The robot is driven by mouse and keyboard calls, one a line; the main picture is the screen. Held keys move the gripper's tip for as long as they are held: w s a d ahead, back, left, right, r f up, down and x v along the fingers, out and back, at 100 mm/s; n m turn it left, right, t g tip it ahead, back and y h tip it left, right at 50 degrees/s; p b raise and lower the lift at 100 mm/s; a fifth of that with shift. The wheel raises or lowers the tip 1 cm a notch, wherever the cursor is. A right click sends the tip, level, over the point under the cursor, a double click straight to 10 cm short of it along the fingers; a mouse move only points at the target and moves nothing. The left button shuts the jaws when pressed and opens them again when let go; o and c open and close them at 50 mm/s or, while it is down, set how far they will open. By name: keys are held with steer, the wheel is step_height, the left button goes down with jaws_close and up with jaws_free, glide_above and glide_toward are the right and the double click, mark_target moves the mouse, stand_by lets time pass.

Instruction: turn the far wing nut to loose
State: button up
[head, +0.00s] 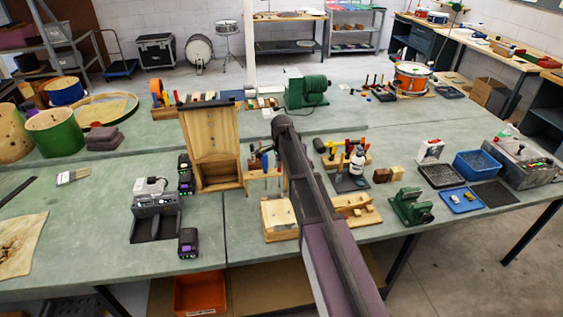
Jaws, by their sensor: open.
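My arm (312,205) reaches from the bottom edge up over the middle of the bench. My gripper is not visible; the arm's own links probably hide it. I cannot make out any wing nut, near or far, at this size. Pale wooden pieces lie on both sides of the arm at the bench front: a block (277,220) on the left and a low wooden fixture (357,210) on the right. The arm covers the space between them, so I cannot tell if they are joined.
A tall wooden box (212,150) stands left of the arm, near a black charger (155,217). A green motor (305,88) stands behind. A green vise (411,206), a microscope-like stand (355,170) and a blue bin (477,164) are on the right.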

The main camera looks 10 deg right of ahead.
steer(key=shift+s+r+m, duration=0.1)
steer(key=shift+r+m, duration=0.05)
steer(key=shift+m, duration=1.4)
steer(key=shift+s+r+m, duration=0.1)
steer(key=shift+r+m, duration=0.1)
steer(key=shift+m, duration=1.3)
steer(key=shift+s+r+m, duration=0.1)
steer(key=shift+r+m, duration=0.05)
steer(key=shift+m, duration=1.4)
steer(key=n, duration=1.8)
steer(key=shift+w, duration=0.3)
steer(key=shift+f, duration=0.15)
